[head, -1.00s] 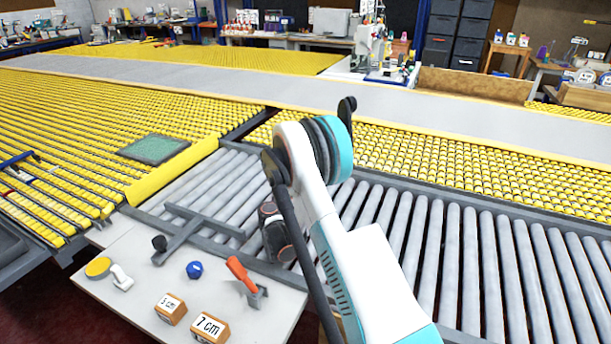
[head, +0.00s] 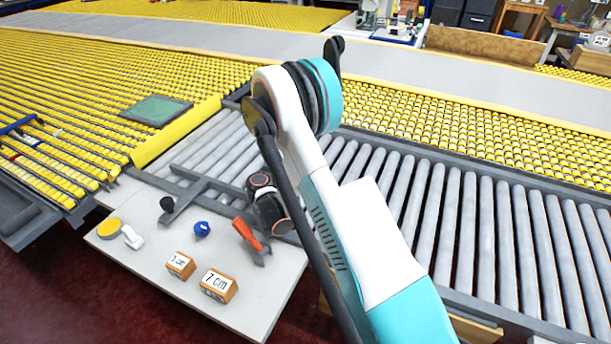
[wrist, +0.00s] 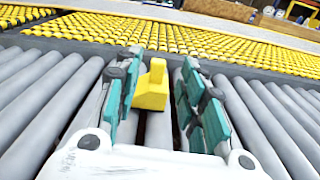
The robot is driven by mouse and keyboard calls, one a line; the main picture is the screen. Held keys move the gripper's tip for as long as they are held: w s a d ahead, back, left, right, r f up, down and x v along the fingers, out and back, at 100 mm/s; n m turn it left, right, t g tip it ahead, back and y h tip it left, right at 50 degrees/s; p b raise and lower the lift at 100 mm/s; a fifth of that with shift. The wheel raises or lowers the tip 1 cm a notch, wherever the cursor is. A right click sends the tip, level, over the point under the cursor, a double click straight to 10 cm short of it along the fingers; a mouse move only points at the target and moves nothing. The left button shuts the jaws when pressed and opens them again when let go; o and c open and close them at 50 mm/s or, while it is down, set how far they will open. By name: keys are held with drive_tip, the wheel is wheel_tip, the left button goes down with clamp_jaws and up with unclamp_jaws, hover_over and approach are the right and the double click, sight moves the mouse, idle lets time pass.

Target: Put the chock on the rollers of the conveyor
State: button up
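The yellow chock (wrist: 152,92) is a small block with a raised part, seen in the wrist view between the two teal-padded fingers of my gripper (wrist: 163,62). The fingers stand apart on either side of it, with a narrow gap at the right finger; the left finger looks close to it or overlaps its edge. The chock appears to be at the grey rollers of the conveyor (wrist: 268,115), though its underside contact is not clear. The rollers also show in the head view (head: 467,235). There my arm hides the chock and fingers.
A pale side table (head: 150,262) holds a 7 cm block (head: 218,284), a smaller labelled block (head: 180,265), a blue knob-like piece (head: 202,230), an orange-handled tool (head: 247,233) and a yellow disc (head: 109,229). Yellow roller beds lie behind. The rollers at right are bare.

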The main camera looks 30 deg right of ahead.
drive_tip(key=s+a+r+m+g+y, duration=0.2)
drive_tip(key=s+r+m+y, duration=0.1)
drive_tip(key=s+r+m, duration=0.45)
drive_tip(key=s+a+r+m+g+y, duration=0.1)
drive_tip(key=s+a+r+m+y, duration=0.2)
drive_tip(key=s+r+m, duration=0.4)
drive_tip(key=s+a+m+y, duration=0.4)
drive_tip(key=s+a+m, duration=0.1)
drive_tip(key=s, duration=0.7)
drive_tip(key=s+a+r+m+y, duration=0.1)
drive_tip(key=s+a+m+y, duration=0.2)
drive_tip(key=s, duration=0.9)
drive_tip(key=a+m, duration=0.2)
drive_tip(key=a, duration=0.2)
drive_tip(key=shift+s+a+r+g+y, duration=0.15)
drive_tip(key=shift+s+r+g+y, duration=0.15)
drive_tip(key=shift+s+y, duration=0.1)
drive_tip(key=shift+c, duration=0.4)
